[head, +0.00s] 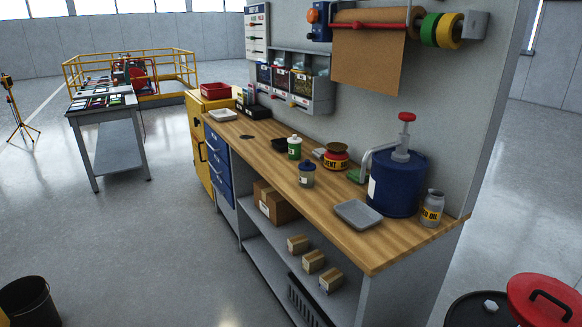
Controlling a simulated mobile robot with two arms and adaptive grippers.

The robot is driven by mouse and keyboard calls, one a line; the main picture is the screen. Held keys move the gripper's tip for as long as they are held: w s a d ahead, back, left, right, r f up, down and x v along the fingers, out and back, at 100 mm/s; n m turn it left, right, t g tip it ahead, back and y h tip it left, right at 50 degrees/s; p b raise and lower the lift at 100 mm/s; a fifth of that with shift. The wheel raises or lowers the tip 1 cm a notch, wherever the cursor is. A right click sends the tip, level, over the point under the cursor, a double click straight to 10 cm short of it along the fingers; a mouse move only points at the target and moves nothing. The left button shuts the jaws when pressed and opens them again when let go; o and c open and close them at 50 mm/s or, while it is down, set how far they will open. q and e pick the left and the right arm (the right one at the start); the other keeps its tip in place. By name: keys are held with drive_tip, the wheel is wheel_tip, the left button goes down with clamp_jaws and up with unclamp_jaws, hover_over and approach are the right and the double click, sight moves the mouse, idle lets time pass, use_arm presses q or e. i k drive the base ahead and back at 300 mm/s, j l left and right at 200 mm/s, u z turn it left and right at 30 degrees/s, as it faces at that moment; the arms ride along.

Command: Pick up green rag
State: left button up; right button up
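A small green thing (356,175) lies on the wooden workbench (388,248), just left of the blue pump can (396,185). It may be the green rag, but it is small and partly hidden, so I cannot tell for sure. A white and green bottle (294,148) stands farther left on the bench. Neither of my grippers shows in the head view.
Around the green thing stand a red and yellow can (336,157), a grey tray (358,214) and an oil bottle (432,208). A red-lidded bin (540,300) is at the lower right. A dark bucket (28,302) is at the lower left.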

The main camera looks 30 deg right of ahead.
sight(354, 176)
drive_tip(key=i+u, duration=0.1)
drive_tip(key=i, duration=0.9)
drive_tip(key=i+l, duration=0.1)
drive_tip(key=i, duration=0.95)
drive_tip(key=j+u, duration=0.05)
